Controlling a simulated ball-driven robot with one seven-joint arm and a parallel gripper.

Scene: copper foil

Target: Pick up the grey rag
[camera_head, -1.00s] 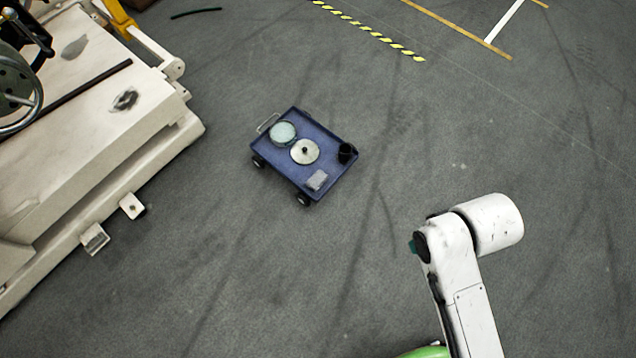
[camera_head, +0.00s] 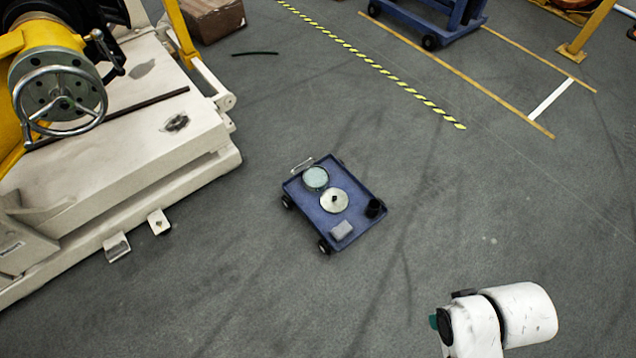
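A small light grey folded-looking piece (camera_head: 342,230) lies on the front edge of the blue cart (camera_head: 294,187); it could be the grey rag, but it is too small to be sure. A dark grey crumpled thing (camera_head: 176,122) lies on the pale machine bed (camera_head: 120,147) at left and also looks rag-like. The cart also holds a pale green round dish (camera_head: 315,179), a silvery disc with a dark knob (camera_head: 334,200) and a black cup-like thing (camera_head: 375,208). My white arm shows at the lower right, apart from the cart; my gripper is not in view.
The machine with a handwheel (camera_head: 59,98) fills the left, with low metal feet (camera_head: 117,247) on the floor. A brown box (camera_head: 212,20), a blue wheeled frame (camera_head: 425,22) and a yellow post (camera_head: 585,30) stand at the back. Floor around the cart is clear.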

